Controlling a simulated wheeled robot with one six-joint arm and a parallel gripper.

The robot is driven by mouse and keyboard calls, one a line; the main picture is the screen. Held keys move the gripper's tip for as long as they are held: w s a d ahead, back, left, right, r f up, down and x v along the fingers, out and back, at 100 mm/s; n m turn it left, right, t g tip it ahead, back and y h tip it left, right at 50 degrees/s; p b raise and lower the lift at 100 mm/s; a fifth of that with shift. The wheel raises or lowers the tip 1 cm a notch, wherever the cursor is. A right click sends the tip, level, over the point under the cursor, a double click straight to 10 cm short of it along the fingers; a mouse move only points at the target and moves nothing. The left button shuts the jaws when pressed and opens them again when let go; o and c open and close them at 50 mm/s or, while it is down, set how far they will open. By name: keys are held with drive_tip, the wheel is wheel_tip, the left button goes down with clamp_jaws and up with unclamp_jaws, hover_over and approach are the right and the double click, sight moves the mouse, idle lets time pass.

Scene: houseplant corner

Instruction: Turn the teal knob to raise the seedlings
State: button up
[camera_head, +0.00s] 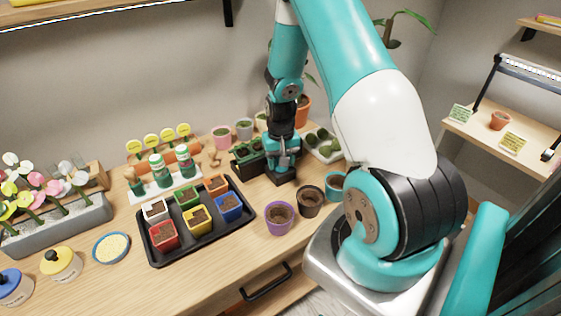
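I cannot make out a teal knob in the head view; my own teal arm covers much of the right side. No seedlings are clear. At the right, a wooden shelf (474,128) carries a small terracotta pot (500,120) under a lamp bar (543,75) on a black frame. My gripper (282,174) points down at the back of the bench, beside a dark green planter (248,158). Its fingers are small and dark, so I cannot tell whether they are open or touch anything.
A black tray (157,258) with several coloured soil pots stands mid-bench. A purple pot (279,217) and a black pot (311,201) stand right of it. A flower planter (60,232) and a blue-rimmed dish (111,247) are at left. Bare wood shows along the bench front.

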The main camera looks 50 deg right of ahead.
drive_tip(key=shift+m, duration=0.5)
drive_tip(key=o, duration=0.7)
drive_tip(key=shift+c, duration=0.2)
drive_tip(key=shift+r, duration=0.1)
wheel_tip(320, 180, up, 17)
drive_tip(key=b, duration=0.2)
drive_tip(key=shift+r, duration=0.15)
